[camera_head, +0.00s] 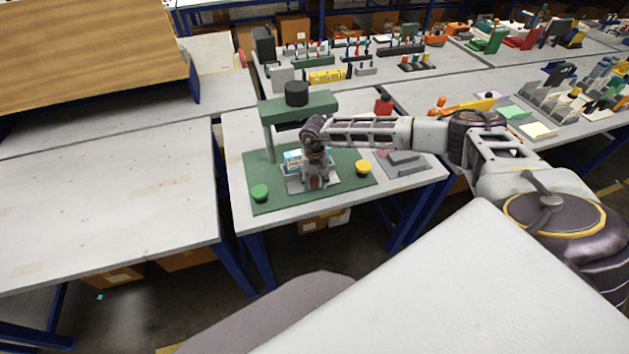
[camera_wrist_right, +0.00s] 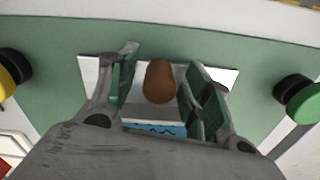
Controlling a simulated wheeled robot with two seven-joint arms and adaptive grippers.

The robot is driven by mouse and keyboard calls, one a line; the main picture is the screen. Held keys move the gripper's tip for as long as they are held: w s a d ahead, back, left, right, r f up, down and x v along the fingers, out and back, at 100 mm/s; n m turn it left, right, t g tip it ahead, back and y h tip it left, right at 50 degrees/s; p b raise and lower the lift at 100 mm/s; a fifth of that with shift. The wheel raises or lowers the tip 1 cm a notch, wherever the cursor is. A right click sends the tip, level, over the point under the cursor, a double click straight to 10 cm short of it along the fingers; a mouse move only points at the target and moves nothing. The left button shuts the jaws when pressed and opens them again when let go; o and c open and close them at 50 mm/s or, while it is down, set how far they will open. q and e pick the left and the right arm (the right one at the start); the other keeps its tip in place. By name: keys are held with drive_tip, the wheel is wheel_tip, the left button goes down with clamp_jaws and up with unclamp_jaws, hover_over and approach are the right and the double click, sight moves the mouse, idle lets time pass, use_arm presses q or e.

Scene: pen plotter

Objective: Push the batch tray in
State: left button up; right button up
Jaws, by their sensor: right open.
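The batch tray (camera_head: 293,185) is a pale grey tray on the green base of the plotter (camera_head: 300,107), reaching out in front of its frame. It also shows as a pale plate in the wrist view (camera_wrist_right: 90,70). A brown knob (camera_wrist_right: 159,82) stands at the tray's front side. A blue and white piece (camera_head: 292,158) lies on the tray, partly hidden by my arm. My right gripper (camera_head: 315,180) is over the tray's front, pointing down. In the wrist view its fingers (camera_wrist_right: 158,60) are apart, with the knob between them and gaps on both sides. My left gripper is out of view.
A green button (camera_head: 259,192) and a yellow button (camera_head: 363,168) flank the tray on the green base. A grey stepped block (camera_head: 404,161) lies right of the base. The table at left (camera_head: 110,205) is clear.

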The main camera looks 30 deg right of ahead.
clamp_jaws()
idle(0.3)
